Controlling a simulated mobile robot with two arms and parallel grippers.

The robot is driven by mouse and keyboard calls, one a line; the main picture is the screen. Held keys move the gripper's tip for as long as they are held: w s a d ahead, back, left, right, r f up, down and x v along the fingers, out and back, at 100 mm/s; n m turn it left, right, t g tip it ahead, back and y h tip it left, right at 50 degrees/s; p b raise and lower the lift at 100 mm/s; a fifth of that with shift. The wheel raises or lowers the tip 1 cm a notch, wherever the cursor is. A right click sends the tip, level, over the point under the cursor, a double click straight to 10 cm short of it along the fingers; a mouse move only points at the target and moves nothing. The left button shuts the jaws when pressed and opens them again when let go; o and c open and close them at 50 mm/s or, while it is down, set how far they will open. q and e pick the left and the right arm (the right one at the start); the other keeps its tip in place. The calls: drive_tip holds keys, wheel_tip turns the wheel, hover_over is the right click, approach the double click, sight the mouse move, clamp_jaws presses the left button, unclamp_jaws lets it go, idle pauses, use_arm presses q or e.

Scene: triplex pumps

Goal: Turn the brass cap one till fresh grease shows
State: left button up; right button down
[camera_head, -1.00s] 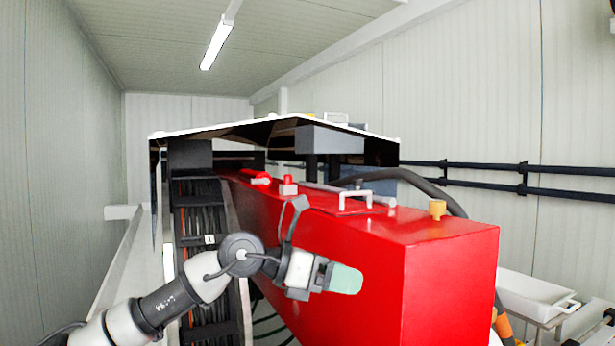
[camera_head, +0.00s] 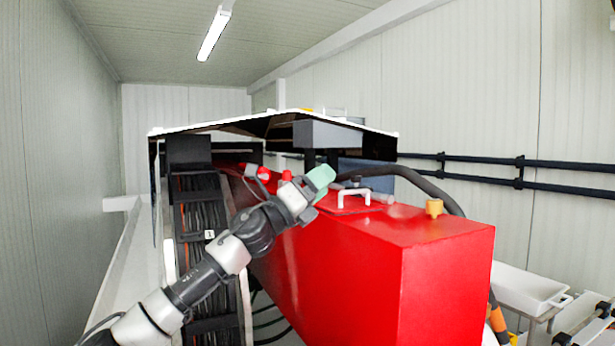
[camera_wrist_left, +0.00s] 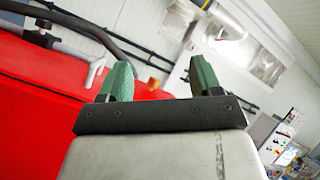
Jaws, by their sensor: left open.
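The brass cap (camera_head: 434,207) is a small yellow-gold cap standing on top of the red pump housing (camera_head: 345,275), near its front right corner. In the left wrist view a small orange-brown spot that looks like the brass cap (camera_wrist_left: 152,83) shows between the fingers, blurred and some way off. My left gripper (camera_head: 322,178) has green fingertips. It is raised over the housing, left of the cap and apart from it, pointing up and to the right. In the left wrist view its fingers (camera_wrist_left: 162,76) are spread with nothing between them. No grease can be made out.
A white handle (camera_head: 353,197) stands on the housing between my left gripper and the cap. A black hose (camera_head: 410,176) curves behind the cap. A hood (camera_head: 330,138) covers the far part. A white tray (camera_head: 527,288) is at the right. Space above the cap is clear.

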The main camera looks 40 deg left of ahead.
use_arm(q)
drive_tip(key=shift+w+a+r+n+t+y, duration=0.15)
drive_tip(key=shift+w+a+n+t+y, duration=0.2)
drive_tip(key=shift+a+n+y, duration=0.3)
drive_tip(key=shift+w+a+r+n+t+y, duration=0.2)
drive_tip(key=shift+a+n+t+y, duration=0.25)
drive_tip(key=shift+n+y, duration=0.35)
